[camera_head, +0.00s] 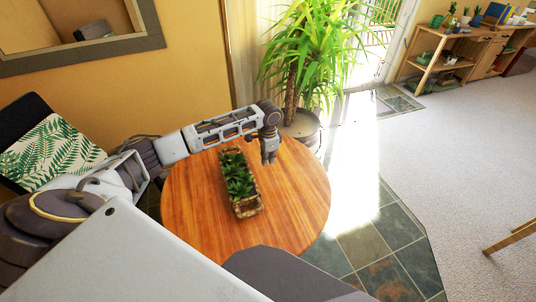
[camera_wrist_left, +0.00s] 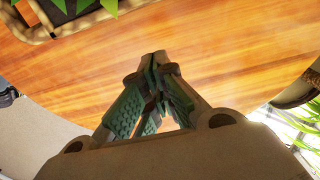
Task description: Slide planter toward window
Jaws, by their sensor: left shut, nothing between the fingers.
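The planter is a long, narrow woven box (camera_head: 249,207) holding several green succulents. It sits on a round wooden table (camera_head: 290,207), left of the table's middle in the head view. Its rim also shows at the top left of the left wrist view (camera_wrist_left: 38,36). My left gripper (camera_head: 269,160) is over the far side of the table, to the right of the planter's far end and apart from it. Its fingers point down and are shut and empty (camera_wrist_left: 155,90). The bright glass door or window (camera_head: 385,25) is at the back right. My right gripper is not in view.
A tall potted plant (camera_head: 300,122) stands just beyond the table's far edge, close to my left wrist. A chair with a leaf-print cushion (camera_head: 50,152) is at the left. The table's right part is bare. A wooden shelf unit (camera_head: 465,50) stands far right.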

